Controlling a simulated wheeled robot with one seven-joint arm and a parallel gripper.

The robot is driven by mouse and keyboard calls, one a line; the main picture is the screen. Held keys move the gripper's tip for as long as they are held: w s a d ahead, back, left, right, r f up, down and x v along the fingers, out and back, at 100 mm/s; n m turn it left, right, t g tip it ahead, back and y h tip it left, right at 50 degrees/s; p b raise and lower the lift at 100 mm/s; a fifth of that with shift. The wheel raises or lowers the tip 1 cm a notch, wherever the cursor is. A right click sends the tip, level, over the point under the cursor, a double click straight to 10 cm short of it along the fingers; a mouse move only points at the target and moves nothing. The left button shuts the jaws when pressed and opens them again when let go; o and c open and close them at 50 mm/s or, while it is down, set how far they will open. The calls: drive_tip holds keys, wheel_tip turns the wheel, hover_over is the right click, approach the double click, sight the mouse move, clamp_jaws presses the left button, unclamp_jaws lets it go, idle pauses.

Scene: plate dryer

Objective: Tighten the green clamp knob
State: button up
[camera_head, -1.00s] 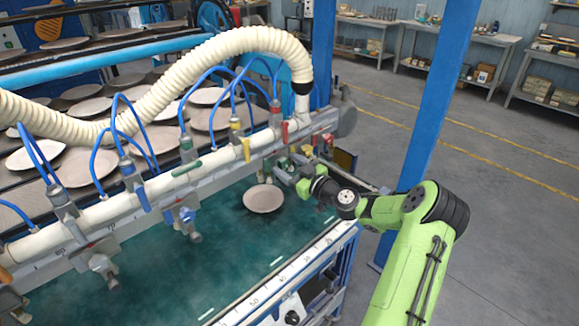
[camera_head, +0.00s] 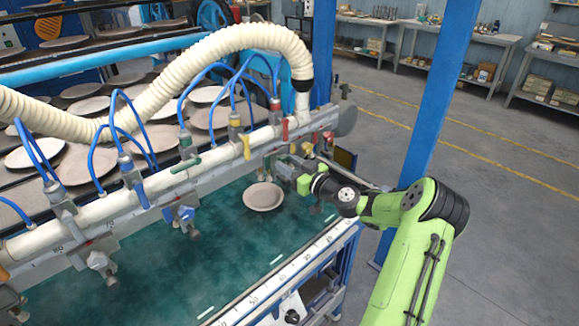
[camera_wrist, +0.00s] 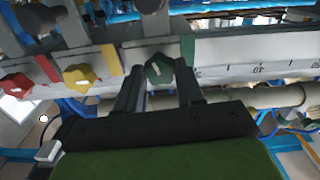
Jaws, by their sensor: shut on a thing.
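The green clamp knob (camera_wrist: 158,68) shows in the wrist view, on the rail beside a green mark and a numbered scale. My gripper (camera_wrist: 159,80) has one dark finger on each side of the knob and is shut on it. In the head view, my gripper (camera_head: 283,165) is at the right end of the machine's long rail, below the pipe. The knob is hidden there or too small to make out. The yellow knob (camera_wrist: 80,77) and the red knob (camera_wrist: 16,87) sit to the left along the same rail in the wrist view.
The long pipe with valves and blue hoses (camera_head: 130,205) runs just above my gripper. A plate (camera_head: 263,197) lies on the green belt (camera_head: 230,240) below. A blue clamp (camera_head: 181,214) hangs further left. A blue post (camera_head: 425,110) stands behind my arm.

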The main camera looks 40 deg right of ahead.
drive_tip(key=m, duration=1.1)
drive_tip(key=shift+p, duration=0.4)
drive_tip(key=m+p, duration=0.2)
drive_tip(key=m, duration=0.3)
drive_tip(key=shift+r+p, duration=0.1)
drive_tip(key=shift+p, duration=0.3)
drive_tip(key=m+p, duration=0.3)
drive_tip(key=m, duration=0.2)
drive_tip(key=shift+f+m, duration=0.2)
drive_tip(key=shift+m, duration=0.3)
drive_tip(key=o, duration=1)
drive_tip(key=shift+o, duration=0.2)
drive_tip(key=shift+s, duration=0.1)
drive_tip(key=s+d, duration=0.2)
drive_tip(key=s, duration=1.3)
drive_tip(key=shift+s+b, duration=0.25)
drive_tip(key=shift+b, duration=0.2)
